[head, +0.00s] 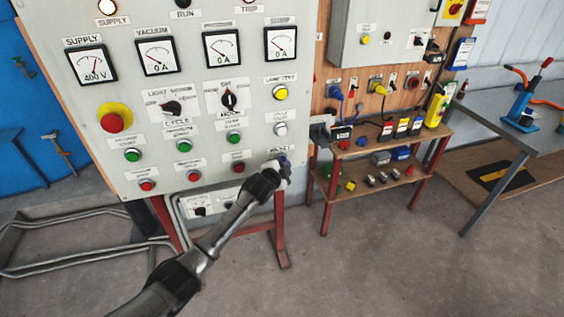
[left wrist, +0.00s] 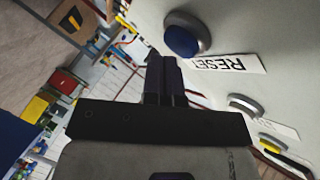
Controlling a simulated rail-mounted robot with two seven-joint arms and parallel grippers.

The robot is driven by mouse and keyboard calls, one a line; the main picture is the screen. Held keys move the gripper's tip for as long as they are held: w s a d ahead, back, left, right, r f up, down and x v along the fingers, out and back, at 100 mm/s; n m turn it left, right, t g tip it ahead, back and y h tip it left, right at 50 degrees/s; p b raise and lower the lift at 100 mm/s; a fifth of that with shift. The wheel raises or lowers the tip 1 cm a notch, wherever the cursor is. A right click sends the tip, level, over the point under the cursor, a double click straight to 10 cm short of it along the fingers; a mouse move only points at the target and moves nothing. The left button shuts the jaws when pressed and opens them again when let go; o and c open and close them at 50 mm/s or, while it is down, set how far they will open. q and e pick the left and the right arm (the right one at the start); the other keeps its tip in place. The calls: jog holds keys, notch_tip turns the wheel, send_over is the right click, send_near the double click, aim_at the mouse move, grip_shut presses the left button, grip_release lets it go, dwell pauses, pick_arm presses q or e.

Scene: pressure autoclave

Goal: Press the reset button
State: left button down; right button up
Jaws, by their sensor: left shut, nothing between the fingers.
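The reset button is a dark blue round button in a grey ring (left wrist: 185,36), on the light grey panel, with a white label reading RESET beside it in the left wrist view. In the head view the RESET label shows at the panel's lower right, and the button (head: 285,160) is mostly hidden by my left gripper (head: 283,172). My left gripper is shut and empty. In the left wrist view its closed fingers (left wrist: 164,62) point toward the panel, with the tips just below and left of the button. I cannot tell whether they touch it. My right gripper is not in view.
The control panel (head: 205,110) carries meters, selector knobs, a red emergency stop (head: 112,122) and several green, red, white and yellow buttons. A red-legged shelf (head: 372,165) with small parts stands right of the panel. A grey-framed table is further right.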

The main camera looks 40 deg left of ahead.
pick_arm(q)
jog(key=shift+w+a, duration=0.25)
jog(key=shift+a, duration=0.1)
dwell(0.5)
dwell(0.3)
jog(key=shift+s+d+p, duration=0.5)
jog(key=shift+d+p, duration=0.2)
jog(key=shift+p, duration=0.15)
jog(key=shift+s+d+p, duration=0.45)
jog(key=shift+d+p, duration=0.15)
jog(key=shift+d, duration=0.1)
jog(key=shift+s+d+p, duration=0.45)
jog(key=shift+d+p, duration=0.1)
jog(key=shift+d, duration=0.15)
jog(key=shift+s+d+p, duration=0.45)
jog(key=shift+d+p, duration=0.15)
jog(key=shift+d, duration=0.1)
